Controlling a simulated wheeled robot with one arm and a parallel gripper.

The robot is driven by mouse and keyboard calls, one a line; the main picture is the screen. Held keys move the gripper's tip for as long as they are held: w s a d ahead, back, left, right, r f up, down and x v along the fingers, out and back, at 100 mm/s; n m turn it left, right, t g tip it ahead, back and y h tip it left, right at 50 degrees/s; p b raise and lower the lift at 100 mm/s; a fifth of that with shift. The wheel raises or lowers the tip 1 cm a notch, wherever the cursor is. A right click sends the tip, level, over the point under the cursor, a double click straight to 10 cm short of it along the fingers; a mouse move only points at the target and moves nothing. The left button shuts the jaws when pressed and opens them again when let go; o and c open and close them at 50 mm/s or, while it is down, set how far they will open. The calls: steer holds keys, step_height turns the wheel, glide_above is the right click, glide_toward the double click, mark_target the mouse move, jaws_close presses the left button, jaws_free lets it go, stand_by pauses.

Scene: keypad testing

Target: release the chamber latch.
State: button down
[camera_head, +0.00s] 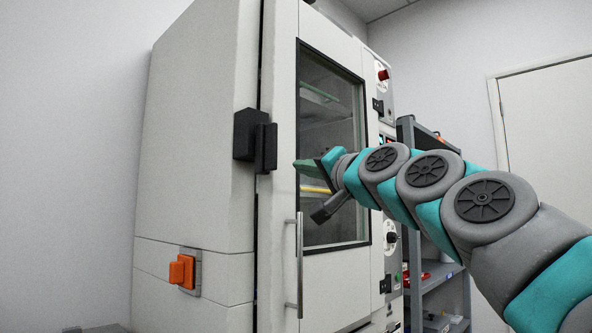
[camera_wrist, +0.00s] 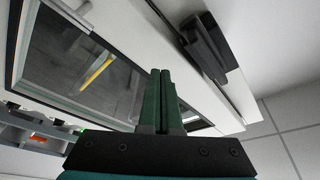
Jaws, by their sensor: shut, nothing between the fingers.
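The chamber (camera_head: 195,140) is a tall pale grey cabinet with a windowed door (camera_head: 280,90). A black chamber latch (camera_head: 246,136) sits at the door's left edge, across the dark seam between door and side wall. The latch also shows at the upper right of the wrist view (camera_wrist: 205,42). My gripper (camera_head: 297,164) is in front of the window, to the right of the latch and apart from it. Its green fingers, also in the wrist view (camera_wrist: 161,74), are together and hold nothing. I cannot tell whether the latch is engaged.
A vertical metal handle (camera_head: 299,265) is on the door below my gripper. An orange switch (camera_head: 182,271) is on the chamber's lower side wall. A red knob (camera_head: 383,74) and other controls line the right front panel. A grey shelf (camera_head: 446,285) stands behind at right.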

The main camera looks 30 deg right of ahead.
steer(key=a+r+v, duration=0.1)
steer(key=r+v, duration=0.1)
steer(key=v, duration=0.6)
steer(key=shift+s+b, duration=0.35)
steer(key=shift+s, duration=0.25)
steer(key=shift+d, duration=0.1)
